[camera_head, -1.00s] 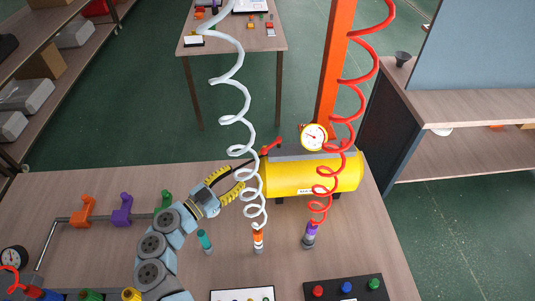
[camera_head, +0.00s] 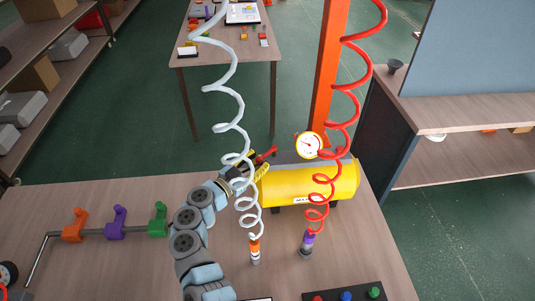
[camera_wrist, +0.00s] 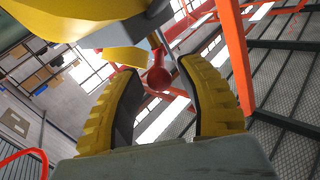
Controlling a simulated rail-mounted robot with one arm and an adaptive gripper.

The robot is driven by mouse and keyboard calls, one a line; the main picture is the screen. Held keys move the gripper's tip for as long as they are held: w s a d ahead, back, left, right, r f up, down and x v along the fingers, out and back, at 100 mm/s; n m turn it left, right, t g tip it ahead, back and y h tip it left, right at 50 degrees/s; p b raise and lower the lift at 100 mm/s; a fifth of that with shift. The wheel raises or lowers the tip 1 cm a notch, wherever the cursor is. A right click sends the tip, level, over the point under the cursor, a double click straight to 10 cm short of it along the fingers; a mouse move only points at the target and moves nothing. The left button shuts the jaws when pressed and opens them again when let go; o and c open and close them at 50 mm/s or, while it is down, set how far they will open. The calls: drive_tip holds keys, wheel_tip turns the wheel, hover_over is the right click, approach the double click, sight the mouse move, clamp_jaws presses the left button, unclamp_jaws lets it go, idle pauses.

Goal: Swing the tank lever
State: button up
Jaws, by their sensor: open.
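The yellow tank (camera_head: 310,183) lies on its side near the far right part of the tabletop. Its red lever (camera_head: 267,155) sticks out at the tank's upper left end. My gripper (camera_head: 252,170) is at that end, close to the lever and partly hidden behind the white coil. In the wrist view, the lever's red ball end (camera_wrist: 158,78) shows between the two yellow fingers of my open gripper (camera_wrist: 160,85), apart from both as far as I can tell. Part of the yellow tank (camera_wrist: 50,18) fills the top left there.
A white coiled hose (camera_head: 236,129) hangs across my gripper. A red coiled hose (camera_head: 351,105) hangs in front of the tank beside an orange post (camera_head: 327,75). A gauge (camera_head: 308,145) sits atop the tank. Orange (camera_head: 74,226), purple (camera_head: 117,223) and green (camera_head: 158,220) valve handles line a pipe at left.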

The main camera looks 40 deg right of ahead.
sight(262, 158)
drive_tip(key=shift+w+d, duration=0.1)
drive_tip(key=shift+d, duration=2.2)
clamp_jaws()
